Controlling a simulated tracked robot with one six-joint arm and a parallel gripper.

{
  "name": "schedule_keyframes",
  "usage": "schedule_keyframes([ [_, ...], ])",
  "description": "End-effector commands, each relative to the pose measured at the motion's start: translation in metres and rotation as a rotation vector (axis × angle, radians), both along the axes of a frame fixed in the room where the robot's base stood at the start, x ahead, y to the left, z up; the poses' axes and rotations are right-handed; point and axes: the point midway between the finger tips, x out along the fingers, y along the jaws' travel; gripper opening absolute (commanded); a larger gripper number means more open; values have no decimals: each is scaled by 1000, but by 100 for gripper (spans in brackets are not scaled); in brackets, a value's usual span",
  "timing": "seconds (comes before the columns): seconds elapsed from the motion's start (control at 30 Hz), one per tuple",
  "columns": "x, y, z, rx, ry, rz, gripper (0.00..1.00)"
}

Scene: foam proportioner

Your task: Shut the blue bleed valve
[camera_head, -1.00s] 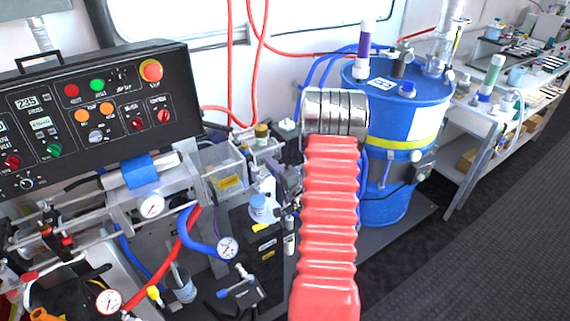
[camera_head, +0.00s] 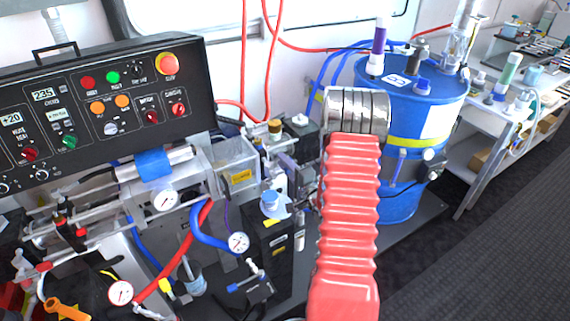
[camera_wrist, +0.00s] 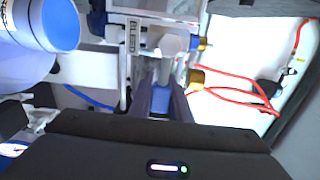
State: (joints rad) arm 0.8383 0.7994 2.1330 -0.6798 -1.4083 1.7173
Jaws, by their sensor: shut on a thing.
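In the wrist view, my gripper (camera_wrist: 162,97) points away from the camera with its two dark fingers close together. A small blue piece (camera_wrist: 161,100) shows between the fingers, and they are shut on it. It looks like the blue valve handle, but most of it is covered. A pale cylindrical fitting sits just beyond the fingertips. In the head view, my red ribbed arm hides the gripper and what it holds, so the handle's angle cannot be told.
A brass fitting (camera_wrist: 197,77) and a blue knob (camera_wrist: 200,43) lie right of the fingers, with red hoses beyond. In the head view, a blue drum (camera_head: 433,110) stands behind my arm, a black control panel (camera_head: 100,100) at left, and a bench (camera_head: 480,130) at right.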

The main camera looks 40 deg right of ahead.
Motion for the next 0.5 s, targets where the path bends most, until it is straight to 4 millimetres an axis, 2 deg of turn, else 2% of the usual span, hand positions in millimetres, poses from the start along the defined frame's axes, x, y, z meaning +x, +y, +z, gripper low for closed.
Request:
schedule_keyframes([
  [0.03, 0, -1, -4, 4, 9, -3, 18],
  [0.3, 1, 0, -2, 2, 5, 0, 36],
  [0.5, 1, 1, -1, 1, 3, 1, 36],
])
